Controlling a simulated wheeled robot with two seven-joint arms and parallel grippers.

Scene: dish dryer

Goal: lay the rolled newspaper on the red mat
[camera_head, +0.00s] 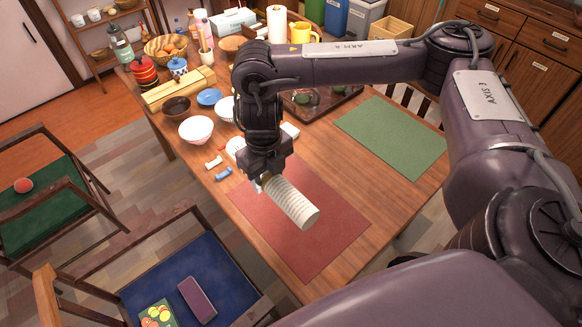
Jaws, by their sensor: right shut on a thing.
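The rolled newspaper (292,203) is a pale roll with printed lines. My right gripper (266,184) is shut on its upper left end. The roll slants down to the right and shows in front of the red mat (325,236); I cannot tell whether it touches the mat. The red mat lies flat on the near part of the wooden table and is otherwise bare where visible. The gripper and arm hide its far left part. My left gripper is not in view.
A green mat (391,137) lies at the right of the table. A white bowl (196,130), a dark bowl (176,108) and small white and blue rests (223,173) stand left of my gripper. A chair with a blue seat (190,284) is at the near left.

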